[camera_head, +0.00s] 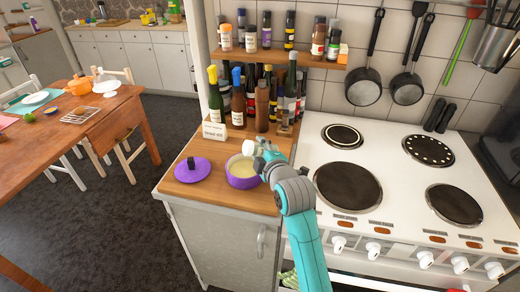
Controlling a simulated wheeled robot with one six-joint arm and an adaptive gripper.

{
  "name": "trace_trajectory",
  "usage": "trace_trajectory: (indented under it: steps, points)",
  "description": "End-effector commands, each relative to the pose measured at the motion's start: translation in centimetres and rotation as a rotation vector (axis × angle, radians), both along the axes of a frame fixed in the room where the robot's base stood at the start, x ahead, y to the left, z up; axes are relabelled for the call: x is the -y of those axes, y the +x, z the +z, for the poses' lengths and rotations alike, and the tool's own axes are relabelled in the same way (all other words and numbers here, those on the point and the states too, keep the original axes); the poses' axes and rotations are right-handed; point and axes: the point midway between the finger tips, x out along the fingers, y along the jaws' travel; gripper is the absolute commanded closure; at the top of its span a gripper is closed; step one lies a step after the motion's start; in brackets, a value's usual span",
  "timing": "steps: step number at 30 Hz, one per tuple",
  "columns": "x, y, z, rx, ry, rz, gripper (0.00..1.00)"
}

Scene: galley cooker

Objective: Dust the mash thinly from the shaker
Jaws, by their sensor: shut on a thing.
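A purple pot (243,182) with pale yellow mash (241,167) in it stands uncovered on the wooden counter left of the cooker. My gripper (259,149) is over the pot's right rear side, shut on a small white shaker (249,147). The shaker looks tilted towards the left, above the mash. My gripper and wrist hide part of the shaker and the pot's right side. I cannot tell whether any powder is falling or lies on the mash.
A purple lid (190,172) lies left of the pot. A small sign (214,131) and several bottles (238,100) stand close behind. The white cooker (390,190) with bare hotplates is on the right. A bottle shelf (278,58) and hanging pans (364,88) are above.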

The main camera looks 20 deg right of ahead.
Motion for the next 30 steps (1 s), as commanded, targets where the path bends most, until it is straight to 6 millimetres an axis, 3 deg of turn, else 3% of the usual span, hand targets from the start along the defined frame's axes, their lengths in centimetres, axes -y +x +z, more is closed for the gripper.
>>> trace_trajectory:
  steps: [12,30]
  points:
    - [0.21,-0.03,-0.63,-0.024,-0.191,0.000,0.92]
    - [0.26,-0.04,-0.77,-0.037,-0.295,0.000,0.92]
